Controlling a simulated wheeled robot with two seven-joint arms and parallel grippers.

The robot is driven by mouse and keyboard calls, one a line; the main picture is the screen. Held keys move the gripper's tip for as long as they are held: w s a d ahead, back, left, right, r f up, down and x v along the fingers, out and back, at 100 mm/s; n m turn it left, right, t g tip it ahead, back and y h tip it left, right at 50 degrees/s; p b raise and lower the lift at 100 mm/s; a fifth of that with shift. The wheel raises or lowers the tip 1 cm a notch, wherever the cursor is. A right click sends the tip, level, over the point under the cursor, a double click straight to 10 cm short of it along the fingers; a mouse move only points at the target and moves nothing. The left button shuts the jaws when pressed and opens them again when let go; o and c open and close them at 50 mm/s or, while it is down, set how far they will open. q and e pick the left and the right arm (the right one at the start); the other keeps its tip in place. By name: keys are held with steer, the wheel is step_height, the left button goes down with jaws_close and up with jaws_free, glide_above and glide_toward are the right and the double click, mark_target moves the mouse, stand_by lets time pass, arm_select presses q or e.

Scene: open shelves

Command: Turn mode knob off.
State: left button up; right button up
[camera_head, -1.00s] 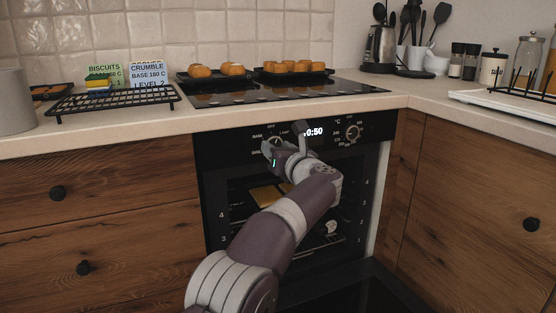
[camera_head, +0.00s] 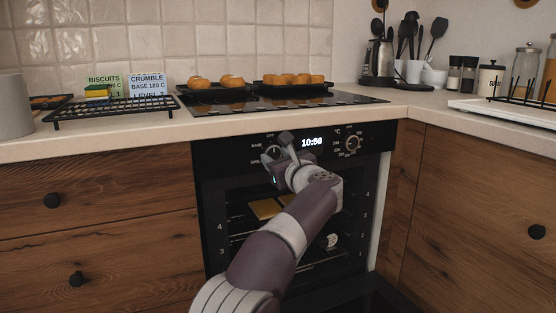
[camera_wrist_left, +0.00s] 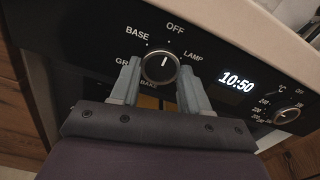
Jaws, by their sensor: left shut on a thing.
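The oven's mode knob (camera_wrist_left: 158,70) is a round black dial with a white pointer line, ringed by the labels OFF, LAMP, BASE and BAKE. Its pointer line points up and slightly right, close to the direction of OFF. My left gripper (camera_wrist_left: 160,68) has a grey finger on each side of the knob and is shut on it. In the head view my left gripper (camera_head: 281,153) is at the oven panel and partly covers the knob (camera_head: 273,151). My right gripper is not in view.
A clock display (camera_head: 312,142) reads 10:50, with a temperature knob (camera_head: 352,144) to its right. Below is the oven door (camera_head: 350,205). The worktop (camera_head: 430,108) above carries a cooling rack (camera_head: 112,108) and trays of baked goods on the hob.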

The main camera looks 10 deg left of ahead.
arm_select(q)
steer(key=shift+f, duration=0.1)
steer(key=o, duration=1.1)
steer(key=shift+c, duration=0.2)
steer(key=p+v, duration=0.1)
steer(key=v, duration=1.1)
steer(key=shift+s+d, duration=0.2)
steer(key=shift+s, duration=0.05)
